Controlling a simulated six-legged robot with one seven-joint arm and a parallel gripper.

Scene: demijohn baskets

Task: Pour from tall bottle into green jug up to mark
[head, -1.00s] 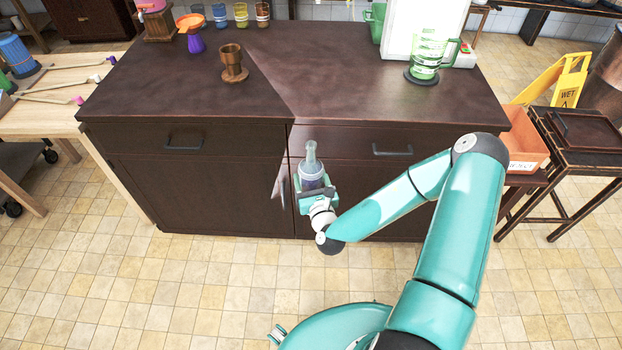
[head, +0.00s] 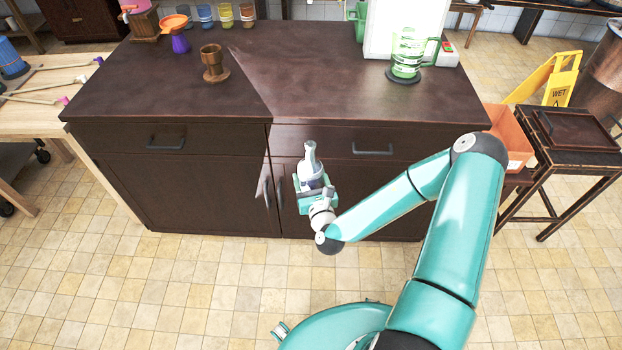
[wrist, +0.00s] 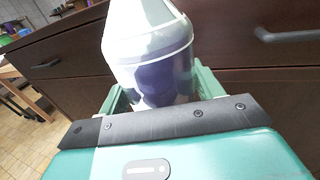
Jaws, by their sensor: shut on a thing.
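The tall bottle (head: 310,160) is clear with a narrow neck and dark purple contents low inside. My gripper (head: 315,194) is shut on the bottle and holds it nearly upright in front of the dark cabinet, below the countertop's level. In the wrist view the bottle (wrist: 150,60) sits between the two green fingers (wrist: 155,100); its top is cut off by the frame. The green jug (head: 407,52) is transparent with a handle on its right. It stands on a dark round base at the counter's right part, well away from my gripper. Its mark cannot be made out.
The dark counter (head: 300,75) has free room in its middle. A brown wooden cup (head: 214,64), an orange funnel on a purple base (head: 177,33) and several coloured glasses (head: 215,15) stand left. A white device (head: 385,30) is behind the jug. An orange bin (head: 508,137) is right.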

